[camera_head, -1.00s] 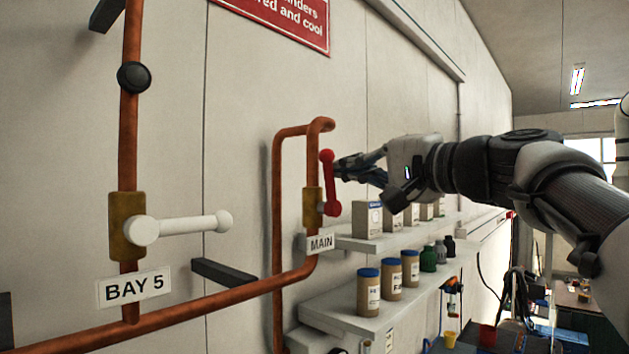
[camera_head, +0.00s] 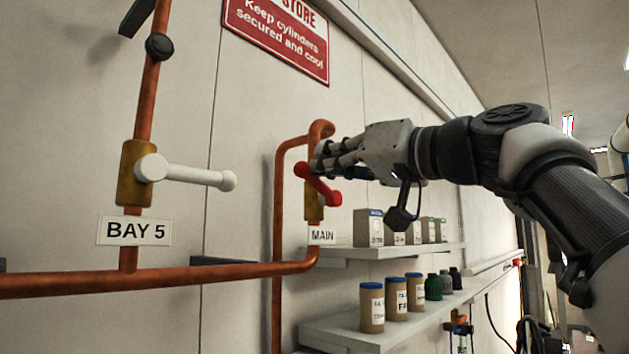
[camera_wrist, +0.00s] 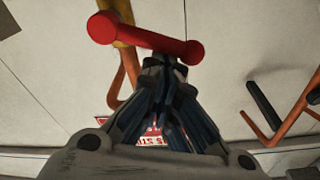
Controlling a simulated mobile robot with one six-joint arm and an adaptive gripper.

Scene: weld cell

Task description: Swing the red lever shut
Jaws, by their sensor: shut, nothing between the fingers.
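The red lever (camera_head: 318,184) sits on the brass valve (camera_head: 313,209) above the MAIN sign (camera_head: 322,235). In the head view it slants up to the left from its pivot, and its free end is at upper left. My gripper (camera_head: 320,163) is shut and empty, with its fingertips right beside the lever on its upper side. In the wrist view the lever (camera_wrist: 146,38) crosses above the fingertips (camera_wrist: 164,64), which appear to touch it or nearly so. The fingers partly hide the pipe behind the lever.
A white lever (camera_head: 185,171) on the BAY 5 pipe stands level at the left. Copper pipes (camera_head: 150,281) run along the wall. Below my gripper, shelves hold boxes (camera_head: 368,228) and blue-lidded jars (camera_head: 372,307). The wall between the two valves is clear.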

